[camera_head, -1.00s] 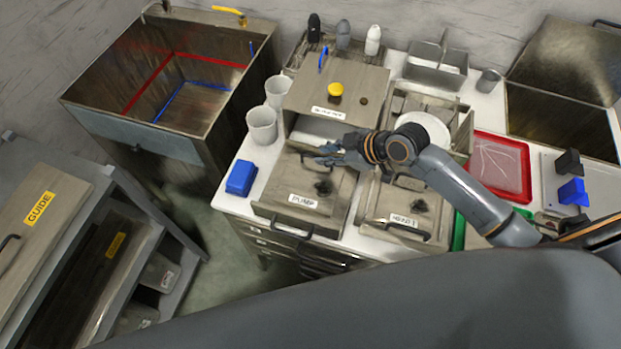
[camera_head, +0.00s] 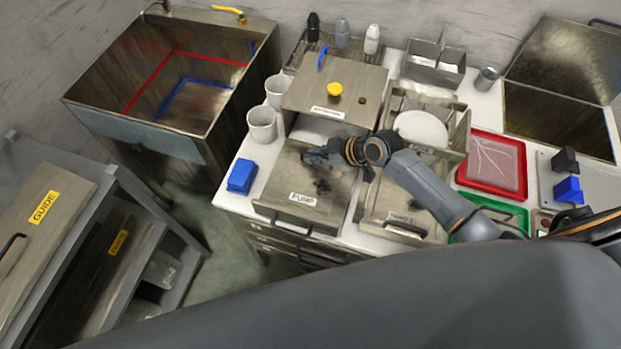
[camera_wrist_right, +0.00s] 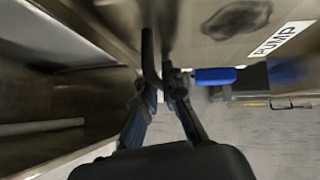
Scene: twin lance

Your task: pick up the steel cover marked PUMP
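The steel cover marked PUMP (camera_head: 285,190) lies flat on the counter unit, with a white label and a dark knob on top. A dark handle (camera_head: 290,229) is at its front edge. My right gripper (camera_head: 312,156) is low over its back edge. In the right wrist view the cover (camera_wrist_right: 210,45) fills the upper right. There, the two fingertips of my right gripper (camera_wrist_right: 157,84) are apart, with a dark handle bar (camera_wrist_right: 150,60) at or between them. Whether they touch it is unclear. My left gripper is not in view.
A second labelled steel cover (camera_head: 378,205) lies close to the right. A raised steel lid with a yellow knob (camera_head: 335,90) stands just behind my gripper. A blue block (camera_head: 241,177) and white cups (camera_head: 262,124) are to the left. A red tray (camera_head: 493,165) is farther right.

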